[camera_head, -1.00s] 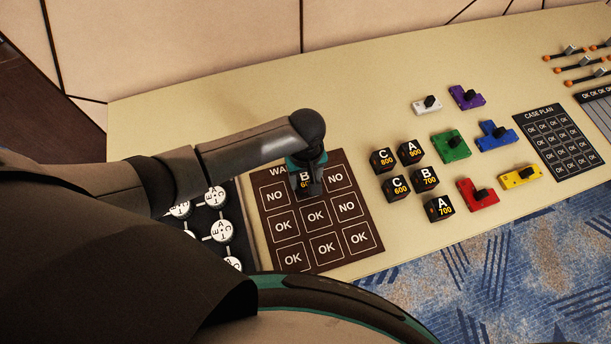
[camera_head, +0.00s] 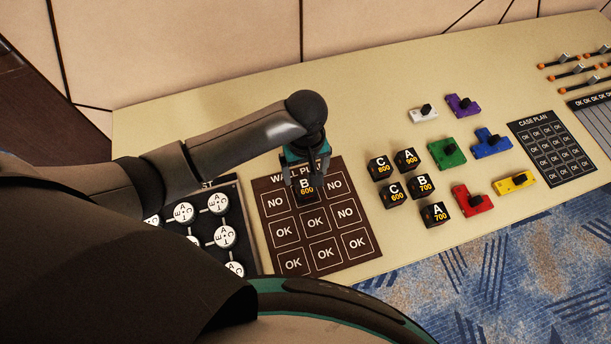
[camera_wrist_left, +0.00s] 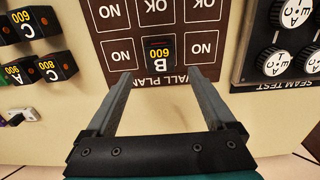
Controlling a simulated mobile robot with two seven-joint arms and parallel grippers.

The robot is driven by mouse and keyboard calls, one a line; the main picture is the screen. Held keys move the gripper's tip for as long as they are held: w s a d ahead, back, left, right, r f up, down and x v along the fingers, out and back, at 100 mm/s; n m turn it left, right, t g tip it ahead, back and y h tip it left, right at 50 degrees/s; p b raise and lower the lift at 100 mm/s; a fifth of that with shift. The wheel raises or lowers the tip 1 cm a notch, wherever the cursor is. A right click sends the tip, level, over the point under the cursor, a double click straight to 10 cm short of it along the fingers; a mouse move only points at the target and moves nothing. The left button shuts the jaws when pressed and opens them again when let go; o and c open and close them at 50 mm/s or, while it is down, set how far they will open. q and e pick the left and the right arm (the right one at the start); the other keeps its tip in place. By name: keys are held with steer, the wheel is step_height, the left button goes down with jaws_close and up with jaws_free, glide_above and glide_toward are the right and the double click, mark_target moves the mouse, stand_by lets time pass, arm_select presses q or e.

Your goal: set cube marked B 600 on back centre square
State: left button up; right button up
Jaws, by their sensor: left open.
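The black cube marked B 600 (camera_head: 307,191) sits on the back centre square of the brown wall plan board (camera_head: 285,254). In the left wrist view the cube (camera_wrist_left: 159,54) stands between NO squares on both sides, near the WALL PLAN title. My left gripper (camera_head: 305,180) is open just behind and above the cube. In the left wrist view its fingers (camera_wrist_left: 162,76) are spread wide, with the cube beyond the tips and clear of both. My right gripper is not in view.
Several other black cubes, such as A 700 (camera_head: 435,214), stand right of the board. Coloured blocks, including a green one (camera_head: 447,153), lie further right. A seam test panel (camera_head: 224,237) adjoins the board's left. The tabletop behind the cubes is clear.

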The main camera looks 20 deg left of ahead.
mark_target(305, 186)
arm_select(q)
step_height(305, 186, up, 4)
steer(key=shift+r+p, duration=0.2)
steer(key=shift+p, duration=0.2)
